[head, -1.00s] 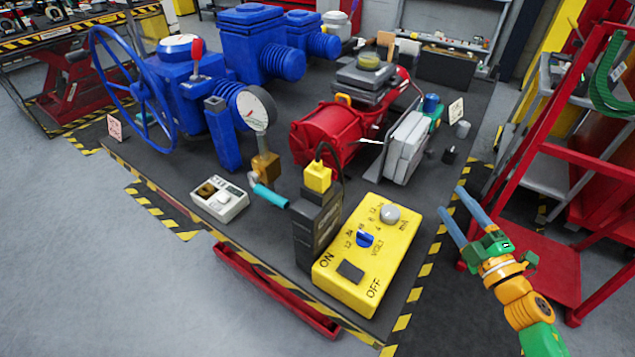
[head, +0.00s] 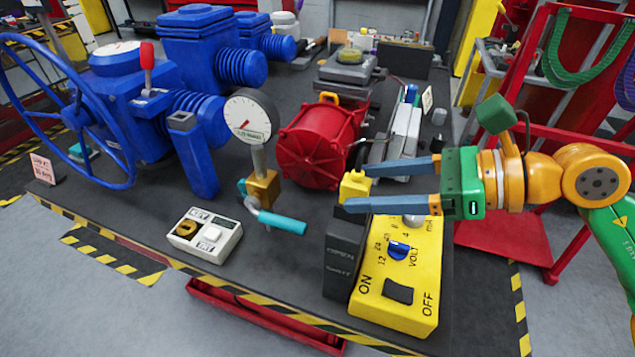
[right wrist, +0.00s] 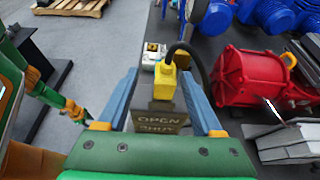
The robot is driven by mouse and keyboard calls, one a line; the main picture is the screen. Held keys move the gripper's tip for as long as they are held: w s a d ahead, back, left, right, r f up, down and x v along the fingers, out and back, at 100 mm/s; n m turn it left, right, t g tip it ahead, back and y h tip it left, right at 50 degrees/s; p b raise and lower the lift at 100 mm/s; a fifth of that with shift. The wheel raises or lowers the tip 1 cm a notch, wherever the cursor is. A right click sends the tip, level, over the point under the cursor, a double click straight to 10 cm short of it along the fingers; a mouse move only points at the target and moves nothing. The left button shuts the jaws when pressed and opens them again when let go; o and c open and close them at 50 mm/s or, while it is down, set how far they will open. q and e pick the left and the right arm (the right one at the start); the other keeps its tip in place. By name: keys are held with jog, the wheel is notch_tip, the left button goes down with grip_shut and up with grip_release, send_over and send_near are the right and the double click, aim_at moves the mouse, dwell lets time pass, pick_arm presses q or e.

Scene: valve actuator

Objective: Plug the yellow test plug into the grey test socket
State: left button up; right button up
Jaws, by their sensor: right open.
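The yellow test plug (head: 354,187), with a black cable, stands on top of a dark block marked OPEN and SHUT (head: 343,250). My right gripper (head: 355,188) is open, its blue fingers level and reaching in from the right at plug height. In the right wrist view the plug (right wrist: 165,82) appears between the two fingers; contact is not clear. A small grey cylinder (head: 439,116) stands at the back right; I cannot tell whether it is the grey test socket. Part of my left arm (right wrist: 72,110) shows small in the right wrist view; its jaw state is unclear.
A yellow tester (head: 400,300) with knobs lies right of the dark block. A gauge (head: 248,118) with a teal-handled valve and a white box (head: 205,235) stand to the left. A red motor (head: 318,148) is behind.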

jog(key=p+x, duration=0.2)
jog(key=p, duration=0.1)
jog(key=shift+w, duration=0.2)
jog(key=p+x, duration=0.1)
jog(key=x, duration=0.2)
jog(key=shift+w+f, duration=0.2)
jog(key=shift+f, duration=0.1)
jog(key=shift+w+a+f, duration=0.1)
jog(key=shift+a+f, duration=0.1)
jog(key=shift+a, duration=0.15)
jog(key=shift+d, duration=0.15)
jog(key=shift+c, duration=0.2)
jog(key=shift+d, duration=0.1)
jog(key=c, duration=0.4)
pick_arm(q)
jog(key=r, duration=0.2)
jog(key=d+r, duration=0.1)
jog(key=r, duration=0.1)
jog(key=shift+s+d, duration=0.15)
pick_arm(e)
grip_shut()
